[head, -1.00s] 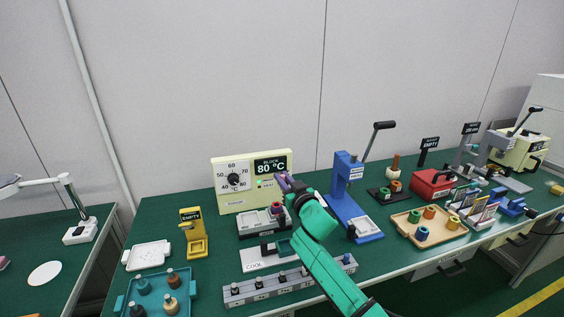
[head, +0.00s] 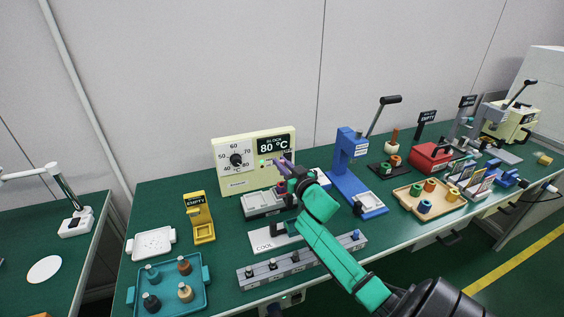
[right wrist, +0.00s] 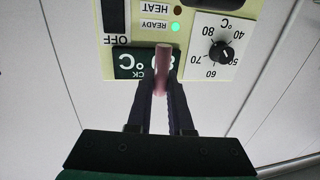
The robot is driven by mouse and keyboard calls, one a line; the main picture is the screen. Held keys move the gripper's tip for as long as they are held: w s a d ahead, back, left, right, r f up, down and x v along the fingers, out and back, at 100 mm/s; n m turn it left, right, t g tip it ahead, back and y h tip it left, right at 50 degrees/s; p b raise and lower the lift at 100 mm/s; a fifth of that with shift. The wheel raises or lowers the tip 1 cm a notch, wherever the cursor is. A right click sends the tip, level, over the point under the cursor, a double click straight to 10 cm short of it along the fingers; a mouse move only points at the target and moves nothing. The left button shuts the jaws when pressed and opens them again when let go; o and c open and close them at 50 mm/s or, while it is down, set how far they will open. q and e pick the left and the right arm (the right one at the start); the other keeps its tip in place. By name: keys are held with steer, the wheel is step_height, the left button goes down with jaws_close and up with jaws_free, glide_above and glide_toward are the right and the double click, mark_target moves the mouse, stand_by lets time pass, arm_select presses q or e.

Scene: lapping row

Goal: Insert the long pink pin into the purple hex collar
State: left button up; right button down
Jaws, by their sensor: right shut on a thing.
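The long pink pin (right wrist: 162,68) is upright between the two dark fingers of my right gripper (right wrist: 163,92) in the right wrist view. In the head view this gripper (head: 287,172) is raised in front of the cream heater box, above the grey block at its foot. A small purple-pink piece shows at its tip; pin and fingers are hard to tell apart there. I cannot make out the purple hex collar for certain; the gripper hides part of the block. My left gripper is out of view.
The cream heater box (head: 231,180) reads 80 °C with a green light. The grey block (head: 259,207) is at its foot. A grey rail (head: 290,266) with several posts lies in front. A blue press (head: 345,160) stands right; a teal tray (head: 205,275) lies left.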

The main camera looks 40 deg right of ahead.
steer(key=shift+f+b, duration=0.8)
steer(key=shift+f, duration=0.75)
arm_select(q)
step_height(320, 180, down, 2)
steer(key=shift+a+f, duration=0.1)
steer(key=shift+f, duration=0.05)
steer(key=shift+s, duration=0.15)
arm_select(e)
steer(key=shift+r, duration=0.1)
arm_select(q)
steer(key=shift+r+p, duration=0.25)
steer(key=shift+p, duration=0.05)
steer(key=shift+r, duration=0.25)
arm_select(e)
steer(key=shift+p, duration=0.4)
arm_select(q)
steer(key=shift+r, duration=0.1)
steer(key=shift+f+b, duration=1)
arm_select(e)
steer(key=shift+f, duration=1.55)
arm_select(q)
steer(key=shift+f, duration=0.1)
arm_select(e)
steer(key=shift+s+a+f, duration=0.1)
steer(key=shift+a+f, duration=0.05)
steer(key=shift+f, duration=0.05)
